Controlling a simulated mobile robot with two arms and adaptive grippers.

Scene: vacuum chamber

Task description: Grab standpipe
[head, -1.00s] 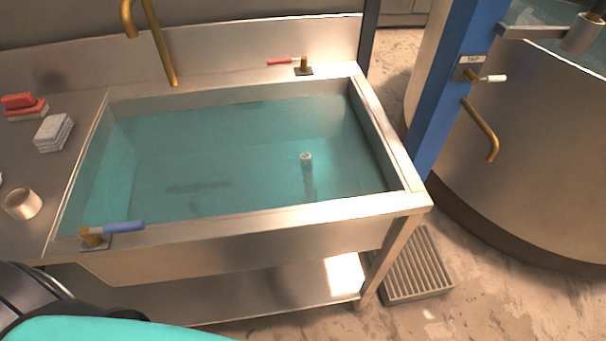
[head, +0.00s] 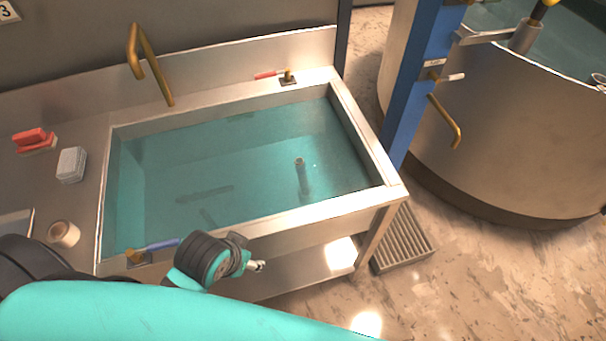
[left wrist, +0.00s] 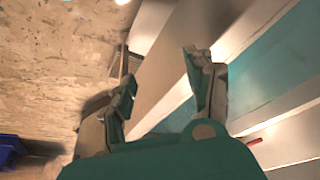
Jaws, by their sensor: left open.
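The standpipe (head: 302,178) is a grey upright tube in the water of the steel sink (head: 265,212), right of the basin's middle, with its top rim showing near the water surface. My left arm crosses the bottom of the head view, and its wrist is in front of the sink's front edge, left of the standpipe and apart from it. My left gripper (left wrist: 165,82) is open and empty in the left wrist view, over the floor and steel edges beside the sink. The standpipe cannot be made out in that view. My right gripper is not in view.
A blue-handled valve (head: 155,247) sits on the front rim and a red-handled valve (head: 286,77) on the back rim. A brass faucet (head: 150,65) rises at the back. A blue post (head: 420,85) and a large round tank (head: 510,140) stand right. A floor grate (head: 403,240) lies below.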

